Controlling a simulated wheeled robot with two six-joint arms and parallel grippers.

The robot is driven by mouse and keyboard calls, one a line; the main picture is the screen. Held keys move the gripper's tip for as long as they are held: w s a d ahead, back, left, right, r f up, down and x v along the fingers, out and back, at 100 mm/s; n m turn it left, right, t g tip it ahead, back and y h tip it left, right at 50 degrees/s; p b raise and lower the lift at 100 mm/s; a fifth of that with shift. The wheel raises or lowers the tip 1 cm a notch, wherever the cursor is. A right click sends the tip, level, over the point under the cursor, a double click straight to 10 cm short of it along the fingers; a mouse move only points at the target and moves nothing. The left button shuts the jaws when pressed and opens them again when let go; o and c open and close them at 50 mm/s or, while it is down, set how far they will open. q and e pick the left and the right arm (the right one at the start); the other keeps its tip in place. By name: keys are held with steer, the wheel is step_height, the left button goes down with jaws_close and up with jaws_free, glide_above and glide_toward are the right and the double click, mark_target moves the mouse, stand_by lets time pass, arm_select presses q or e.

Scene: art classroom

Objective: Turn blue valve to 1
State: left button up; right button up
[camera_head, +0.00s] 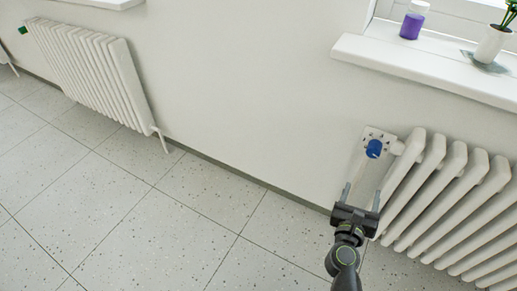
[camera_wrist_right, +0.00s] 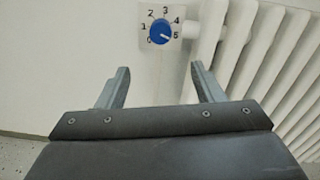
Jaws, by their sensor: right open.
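The blue valve (camera_head: 374,149) is a round knob on a white numbered plate (camera_head: 364,138), on the wall at the left end of the right radiator. In the right wrist view the blue valve (camera_wrist_right: 160,32) shows a light pointer mark towards the right, near the 5. The plate (camera_wrist_right: 146,12) carries the digits 0 to 5, with 1 on its left side. My right gripper (camera_head: 361,190) is open and empty, below the valve and apart from it. Its two fingers (camera_wrist_right: 158,82) point up towards the valve in the right wrist view. My left gripper is not in view.
The white right radiator (camera_head: 455,195) stands close to the right of my right gripper. A windowsill (camera_head: 430,70) above holds a purple bottle (camera_head: 412,20) and a white plant pot (camera_head: 491,44). Another radiator (camera_head: 90,70) is at the far left. The tiled floor (camera_head: 120,215) is clear.

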steer(key=p, duration=0.1)
glide_toward(373, 153)
steer(key=x, duration=0.3)
steer(key=shift+m, duration=0.3)
steer(key=x, duration=0.7)
steer(key=shift+f, duration=0.15)
steer(key=shift+w+d, duration=0.25)
steer(key=shift+w, duration=0.1)
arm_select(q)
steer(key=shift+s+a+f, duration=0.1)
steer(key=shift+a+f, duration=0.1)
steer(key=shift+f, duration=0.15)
arm_select(e)
steer(key=c, duration=1)
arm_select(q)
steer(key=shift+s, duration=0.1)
arm_select(e)
steer(key=shift+o, duration=0.2)
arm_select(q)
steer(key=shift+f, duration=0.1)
